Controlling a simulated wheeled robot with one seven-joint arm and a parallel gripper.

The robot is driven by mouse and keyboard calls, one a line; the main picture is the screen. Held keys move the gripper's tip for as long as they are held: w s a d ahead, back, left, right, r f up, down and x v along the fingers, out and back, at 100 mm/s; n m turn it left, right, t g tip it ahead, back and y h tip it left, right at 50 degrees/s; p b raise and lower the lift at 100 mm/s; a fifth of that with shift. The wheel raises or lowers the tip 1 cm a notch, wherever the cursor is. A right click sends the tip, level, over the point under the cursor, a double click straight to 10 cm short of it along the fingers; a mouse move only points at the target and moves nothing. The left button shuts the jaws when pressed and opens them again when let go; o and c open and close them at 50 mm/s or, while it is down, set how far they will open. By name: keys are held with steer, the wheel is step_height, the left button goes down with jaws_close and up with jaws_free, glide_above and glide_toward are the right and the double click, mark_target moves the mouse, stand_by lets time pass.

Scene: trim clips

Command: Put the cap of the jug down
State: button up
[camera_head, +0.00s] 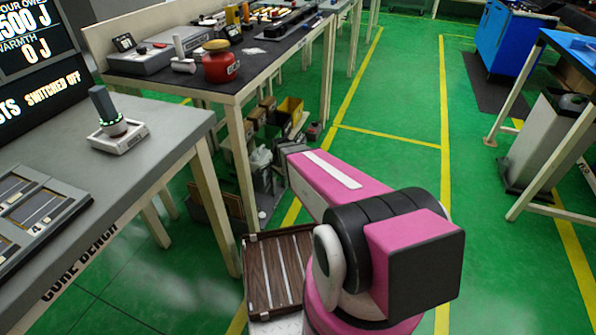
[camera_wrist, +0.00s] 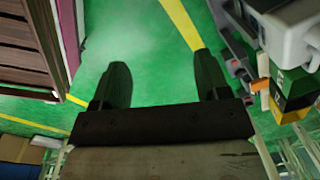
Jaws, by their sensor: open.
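A round red vessel (camera_head: 221,68) with a pale label stands on the dark-topped bench in the head view; it may be the jug, but I cannot be sure. A tan, cap-like top (camera_head: 216,45) sits on it. My gripper (camera_wrist: 160,80) shows in the wrist view with its two dark fingers wide apart and nothing between them. Green floor shows beyond the fingers. The gripper is hidden behind my pink arm in the head view. The arm is low, in front of the bench and away from the red vessel.
A grey bench (camera_head: 150,108) with a knobbed device (camera_head: 118,130) stands at the left. Bins and boxes (camera_head: 280,125) sit under the dark bench. A brown slatted tray (camera_head: 262,276) is beside my arm. Blue furniture (camera_head: 505,45) stands at the right. The floor aisle (camera_head: 400,95) between is clear.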

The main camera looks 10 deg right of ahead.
steer(key=s+d+r+n, duration=0.2)
steer(key=s+r+n, duration=0.4)
steer(key=r, duration=0.1)
steer(key=s+d+r+n, duration=0.3)
steer(key=s+r+n, duration=0.2)
steer(key=s+r, duration=0.1)
steer(key=shift+s+r+n+g, duration=0.3)
steer(key=shift+r+n, duration=0.1)
steer(key=shift+r, duration=0.2)
steer(key=shift+w+a, duration=0.1)
steer(key=shift+a, duration=0.05)
